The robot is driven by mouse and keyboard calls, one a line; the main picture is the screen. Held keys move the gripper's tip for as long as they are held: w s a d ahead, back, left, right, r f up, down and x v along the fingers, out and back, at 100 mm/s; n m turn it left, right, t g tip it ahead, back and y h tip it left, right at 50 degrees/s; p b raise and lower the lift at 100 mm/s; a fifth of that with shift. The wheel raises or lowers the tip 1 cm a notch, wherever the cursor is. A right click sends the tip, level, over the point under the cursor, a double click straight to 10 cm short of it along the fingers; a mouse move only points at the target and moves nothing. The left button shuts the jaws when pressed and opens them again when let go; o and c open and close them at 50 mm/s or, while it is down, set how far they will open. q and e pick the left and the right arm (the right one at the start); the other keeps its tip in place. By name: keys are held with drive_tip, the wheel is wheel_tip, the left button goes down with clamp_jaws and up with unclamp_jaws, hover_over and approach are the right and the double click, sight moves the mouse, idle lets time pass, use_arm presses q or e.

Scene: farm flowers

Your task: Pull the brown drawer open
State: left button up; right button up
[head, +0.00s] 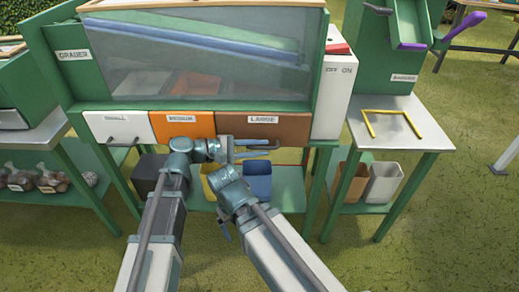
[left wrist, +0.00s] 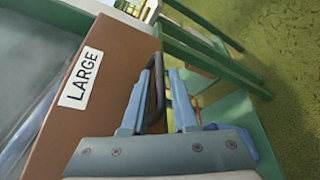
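The brown drawer (head: 285,126), labelled LARGE, is shut flush at the right of the grader's front. It also shows in the left wrist view (left wrist: 45,130). My left gripper (head: 258,148) is at the drawer's lower front. In the left wrist view, my left gripper (left wrist: 160,98) has its blue fingers apart, with the drawer's dark handle (left wrist: 157,85) in the gap between them, nearer the left finger. I cannot tell whether a finger touches it. In the head view the handle is mostly hidden by the gripper. My right gripper (head: 222,229) hangs low, partly hidden by its arm; its opening is unclear.
The orange MEDIUM drawer (head: 183,125) and white SMALL drawer (head: 119,127) are left of the brown one. A blue bin (head: 258,183) stands on the shelf below. A metal table (head: 397,125) with a yellow frame stands right. Grass in front is clear.

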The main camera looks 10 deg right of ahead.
use_arm(q)
drive_tip(key=shift+d, duration=0.15)
drive_tip(key=shift+c, duration=0.2)
clamp_jaws()
idle(1.2)
